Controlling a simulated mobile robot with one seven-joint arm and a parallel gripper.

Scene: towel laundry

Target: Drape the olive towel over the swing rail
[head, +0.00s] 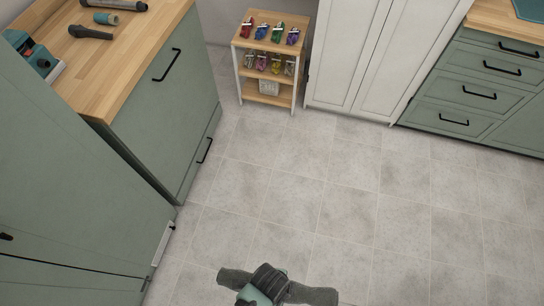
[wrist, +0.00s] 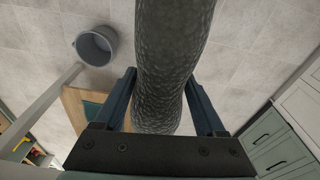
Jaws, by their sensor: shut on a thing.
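My gripper (wrist: 160,88) is shut on a rolled or bunched dark grey-green towel (wrist: 172,40), with one finger on each side of it. The towel has a bumpy weave and runs up out of the top of the wrist view. In the head view, the towel (head: 310,294) shows at the bottom edge, sticking out on both sides of my gripper, above the floor. I cannot make out the swing rail for sure in either view.
A grey bucket (wrist: 96,55) stands on the tiled floor in the wrist view, near a pale bar (wrist: 52,95). A green cabinet (head: 150,100) with a wooden top is at left. A small shelf (head: 268,50) stands at the back. The middle floor (head: 320,190) is clear.

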